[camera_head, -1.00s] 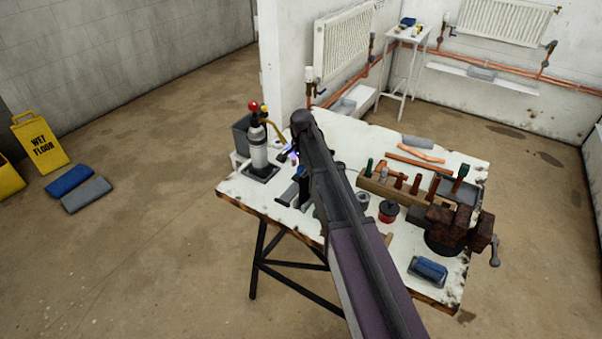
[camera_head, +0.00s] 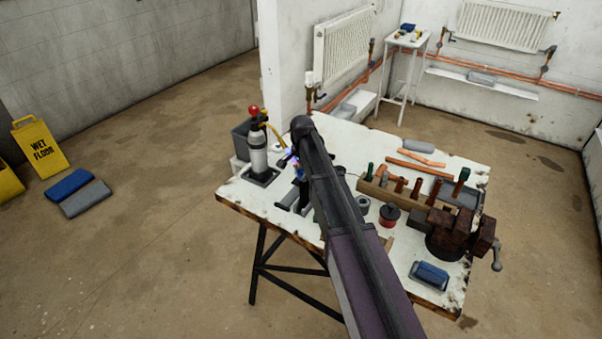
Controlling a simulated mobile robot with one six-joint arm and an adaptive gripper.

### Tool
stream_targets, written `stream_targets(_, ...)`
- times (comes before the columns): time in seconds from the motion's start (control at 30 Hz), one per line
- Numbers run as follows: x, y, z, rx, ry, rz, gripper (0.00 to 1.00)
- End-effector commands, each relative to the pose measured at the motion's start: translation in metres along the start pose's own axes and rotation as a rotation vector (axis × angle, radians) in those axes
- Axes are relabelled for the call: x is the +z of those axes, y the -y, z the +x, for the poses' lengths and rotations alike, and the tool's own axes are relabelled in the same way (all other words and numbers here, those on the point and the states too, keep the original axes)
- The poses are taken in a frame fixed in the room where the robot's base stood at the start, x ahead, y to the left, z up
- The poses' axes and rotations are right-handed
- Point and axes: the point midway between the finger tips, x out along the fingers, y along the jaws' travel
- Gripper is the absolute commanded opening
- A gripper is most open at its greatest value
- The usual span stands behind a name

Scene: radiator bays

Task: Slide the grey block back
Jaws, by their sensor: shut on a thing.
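My gripper (camera_head: 303,190) is over the left part of the workbench, largely hidden behind my own arm. A small grey block (camera_head: 288,197) shows at its left, low on the bench top. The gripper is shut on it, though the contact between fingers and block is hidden. A torch head (camera_head: 285,158) with a bluish glow lies close behind the gripper.
A gas cylinder (camera_head: 257,150) with a red knob stands left of the gripper. A wooden tool rack (camera_head: 393,193), a red tin (camera_head: 389,215), a rusty vise (camera_head: 458,231) and a blue-topped block (camera_head: 429,274) occupy the bench's right side. The bench's front left edge is clear.

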Motion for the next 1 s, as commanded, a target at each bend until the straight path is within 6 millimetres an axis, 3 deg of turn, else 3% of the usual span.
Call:
stream_targets(0.3,-0.044,0.009,0.000,0.000,0.000,0.002,0.00)
stream_targets(0.6,-0.048,0.008,0.000,-0.002,-0.005,0.001,0.00)
stream_targets(0.63,-0.048,0.008,0.000,-0.002,-0.006,0.001,0.48)
stream_targets(0.73,-0.048,0.008,0.000,-0.002,-0.004,0.001,0.76)
stream_targets(1.0,-0.046,0.008,0.000,-0.001,-0.001,0.000,0.76)
